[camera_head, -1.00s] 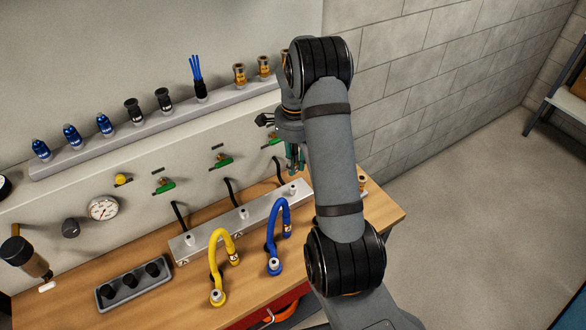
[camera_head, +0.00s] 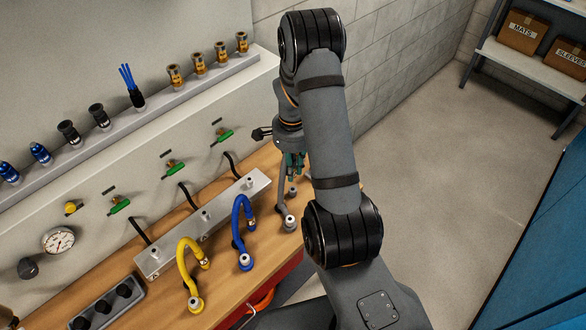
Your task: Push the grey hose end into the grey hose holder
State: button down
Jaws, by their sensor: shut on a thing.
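My gripper (camera_head: 293,165) points down over the right end of the bench, partly hidden by my own arm. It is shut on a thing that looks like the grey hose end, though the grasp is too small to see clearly. The grey hose (camera_head: 280,207) runs from below the gripper down to a grey round fitting (camera_head: 289,223) on the bench. A silver rail (camera_head: 228,203) with several pale round fittings lies to the left. The fitting nearest its right end (camera_head: 249,183) may be the grey hose holder; I cannot tell.
The blue hose (camera_head: 237,215) and yellow hose (camera_head: 181,258) stand left of the grey one on the wooden bench (camera_head: 225,285). Green valves (camera_head: 223,135) line the panel behind. A dark tray (camera_head: 105,307) sits front left. Open floor lies to the right.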

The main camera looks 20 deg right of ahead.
aim_at(293, 159)
jog(key=shift+f, duration=0.1)
jog(key=shift+f+b, duration=1.9)
jog(key=shift+f, duration=0.95)
jog(key=shift+b, duration=0.75)
jog(key=shift+f+b, duration=0.45)
jog(key=shift+b, duration=0.1)
dwell(0.5)
jog(key=c, duration=1.6)
grip_release()
jog(key=shift+o, duration=0.4)
jog(key=shift+r, duration=0.1)
notch_tip(293, 159, up, 12)
jog(key=shift+f, duration=0.1)
